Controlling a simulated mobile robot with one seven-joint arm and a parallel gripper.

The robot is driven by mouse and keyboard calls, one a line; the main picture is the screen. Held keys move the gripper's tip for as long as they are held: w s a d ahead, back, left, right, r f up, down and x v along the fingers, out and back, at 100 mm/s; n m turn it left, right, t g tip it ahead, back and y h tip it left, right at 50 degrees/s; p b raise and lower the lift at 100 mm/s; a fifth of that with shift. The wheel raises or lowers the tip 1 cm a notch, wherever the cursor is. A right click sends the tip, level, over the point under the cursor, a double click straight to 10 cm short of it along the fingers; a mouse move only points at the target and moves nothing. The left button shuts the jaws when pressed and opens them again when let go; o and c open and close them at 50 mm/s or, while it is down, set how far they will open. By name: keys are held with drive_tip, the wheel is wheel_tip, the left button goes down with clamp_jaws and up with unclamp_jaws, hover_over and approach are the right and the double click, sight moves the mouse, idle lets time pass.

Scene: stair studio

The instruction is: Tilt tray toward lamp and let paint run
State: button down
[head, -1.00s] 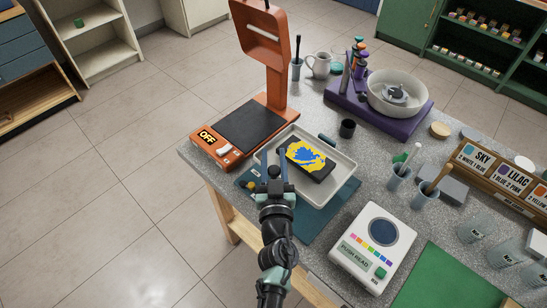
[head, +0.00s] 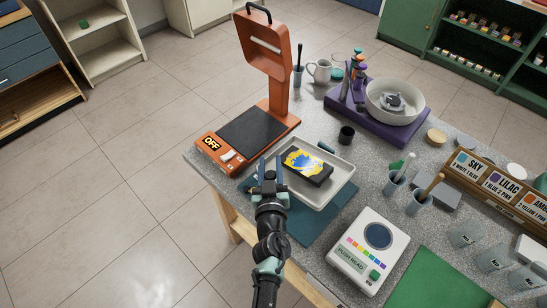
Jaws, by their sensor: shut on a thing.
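The white tray (head: 338,182) lies at the near edge of the bench, on a teal mat (head: 315,228). A dark-edged canvas block (head: 318,181) sits in it, with yellow and blue paint on top and a pale patch among the blue. My gripper (head: 271,168) is at the tray's left end, shut on what seems to be its near handle; the grip itself is mostly hidden. The far teal handle (head: 326,148) is free. The orange lamp (head: 268,62) stands behind and left of the tray, its sign reading OFF. I cannot tell the tray's exact tilt.
A small black cup (head: 346,135) stands just behind the tray. A white reader (head: 369,252) is to the right front. A purple stand with a white bowl (head: 395,97) is behind; tool cups (head: 395,184) stand to the right. Open floor lies left.

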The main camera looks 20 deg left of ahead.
drive_tip(key=shift+a+f, duration=0.1)
drive_tip(key=shift+a, duration=0.05)
drive_tip(key=c, duration=0.6)
unclamp_jaws()
drive_tip(key=shift+o, duration=0.2)
drive_tip(key=p+v, duration=0.4)
drive_tip(key=v, duration=0.9)
drive_tip(key=shift+w, duration=0.15)
